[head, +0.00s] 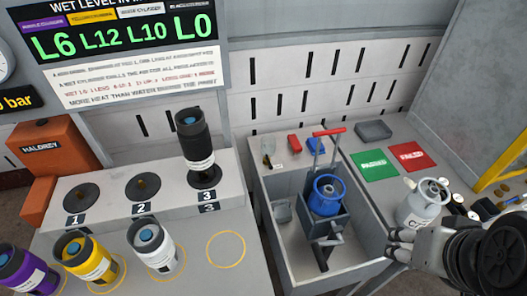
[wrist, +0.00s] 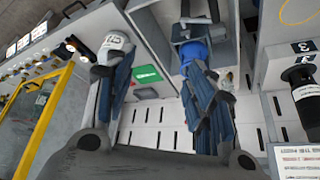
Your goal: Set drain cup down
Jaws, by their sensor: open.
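My gripper (head: 393,246) is at the tank's right edge, beside a white-grey cylinder (head: 424,204). In the wrist view my gripper (wrist: 160,85) has its two blue-grey fingers wide apart, with nothing visible between them. The white-grey cylinder (wrist: 115,42) shows past one finger. A blue cylinder (head: 327,193) sits in a grey cradle with a red-handled frame in the tank.
Purple (head: 20,270), yellow (head: 86,258) and white (head: 152,247) cylinders stand at the front left. A black cylinder (head: 194,142) stands on station 3.

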